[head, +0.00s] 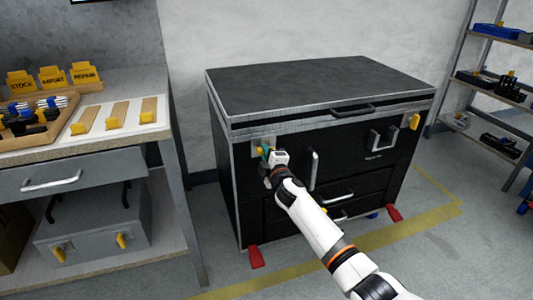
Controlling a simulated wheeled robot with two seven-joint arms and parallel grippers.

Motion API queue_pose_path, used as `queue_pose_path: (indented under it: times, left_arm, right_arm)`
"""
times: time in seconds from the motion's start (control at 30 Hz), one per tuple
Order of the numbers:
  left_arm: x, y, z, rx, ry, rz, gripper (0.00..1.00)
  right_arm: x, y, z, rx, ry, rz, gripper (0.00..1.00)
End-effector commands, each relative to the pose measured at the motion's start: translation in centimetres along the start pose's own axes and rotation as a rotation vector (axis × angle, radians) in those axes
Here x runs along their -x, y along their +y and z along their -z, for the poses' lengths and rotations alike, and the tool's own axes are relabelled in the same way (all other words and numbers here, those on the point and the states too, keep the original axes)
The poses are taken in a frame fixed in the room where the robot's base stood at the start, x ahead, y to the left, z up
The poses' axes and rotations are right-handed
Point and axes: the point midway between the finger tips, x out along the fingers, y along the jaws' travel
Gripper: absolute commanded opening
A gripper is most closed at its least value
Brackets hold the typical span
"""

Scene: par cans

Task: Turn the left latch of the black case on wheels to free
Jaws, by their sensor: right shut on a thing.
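The black case on wheels (318,85) stands against the wall, its lid down. Its left latch (262,152) is at the upper left of the front, with a bit of yellow showing. My right gripper (265,156) is at this latch and shut on it; the gripper and wrist hide most of it, so its angle cannot be told. The right latch (414,121), yellow, sits upright at the upper right of the front. My left gripper is not in view.
A lid handle (352,111) and front handles (314,170) stick out of the case. Red wheel pedals (256,257) show at the floor. A workbench (92,135) with trays stands left; shelves (492,90) stand right. Floor in front is clear.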

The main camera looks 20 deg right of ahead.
Motion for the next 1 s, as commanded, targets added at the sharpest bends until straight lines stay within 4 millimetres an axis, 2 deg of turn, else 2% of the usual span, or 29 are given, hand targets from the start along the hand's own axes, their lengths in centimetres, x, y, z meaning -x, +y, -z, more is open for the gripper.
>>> queue_pose_path:
  times: [0.4,0.97,1.0]
  left_arm:
    - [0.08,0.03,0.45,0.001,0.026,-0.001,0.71]
    - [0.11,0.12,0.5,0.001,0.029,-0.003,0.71]
    - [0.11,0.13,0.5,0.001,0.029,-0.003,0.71]
  right_arm:
    - [0.04,0.28,0.0,0.186,-0.001,-0.003,0.0]
    - [0.04,0.34,0.0,0.211,-0.001,-0.003,0.0]
    - [0.04,0.34,0.0,0.211,-0.001,-0.003,0.21]
